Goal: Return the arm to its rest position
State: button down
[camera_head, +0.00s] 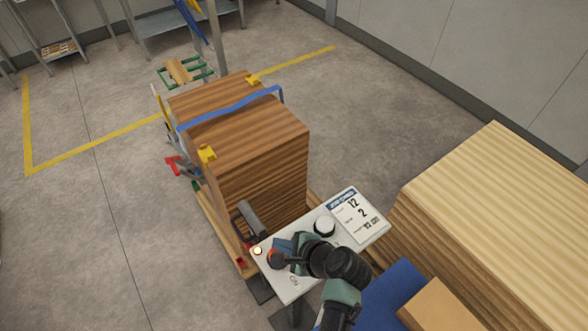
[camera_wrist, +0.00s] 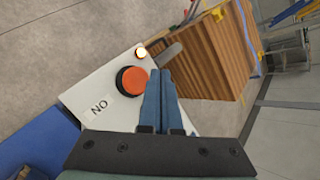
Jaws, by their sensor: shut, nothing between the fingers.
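My gripper (camera_wrist: 161,98) shows in the wrist view with its two blue fingers shut together and nothing between them. In the head view my gripper (camera_head: 282,246) is over the left part of a white control panel (camera_head: 290,285). An orange-red button (camera_wrist: 132,81) is just left of the fingers in the wrist view. The same button (camera_head: 276,260) is close beside the fingertips in the head view; I cannot tell whether they touch. A small lamp (camera_wrist: 141,52) glows on the panel. My arm comes up from the bottom of the head view.
A white round knob (camera_head: 324,225) and a printed card (camera_head: 355,214) are on the panel. A large wooden stack (camera_head: 260,140) with a blue strap (camera_head: 225,112) stands behind it. Pale boards (camera_head: 500,200) fill the right. Open floor (camera_head: 100,220) lies left.

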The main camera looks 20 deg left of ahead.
jog(key=w+d+r+n+t+h+b, duration=0.1)
jog(key=w+d+r+n+t, duration=0.25)
jog(key=r, duration=0.65)
jog(key=w+d+r+n+t+h+b, duration=0.15)
jog(key=w+r+t, duration=0.35)
jog(key=r, duration=0.5)
jog(key=w+d+r+n+t+h+b, duration=0.1)
jog(key=w+d+r+n+t+b, duration=0.15)
jog(key=w+r, duration=0.55)
jog(key=s+d+r+n+t, duration=0.1)
jog(key=s+r+n+t, duration=0.1)
jog(key=r, duration=0.5)
jog(key=s+d+r+n+t, duration=0.1)
jog(key=s+r+t, duration=0.15)
jog(key=r, duration=0.45)
jog(key=s+d+r+n+t+h+b, duration=0.1)
jog(key=s+r+t, duration=0.3)
jog(key=s+r, duration=0.4)
jog(key=s+d+r+n+t+h+b, duration=0.1)
jog(key=s+d+r+n+t+h, duration=0.1)
jog(key=s+r, duration=0.7)
notch_tip(320, 180, up, 3)
jog(key=shift+d+r+n+t+h, duration=0.1)
jog(key=shift+d+n+t+h, duration=0.2)
jog(key=shift+t+h, duration=0.6)
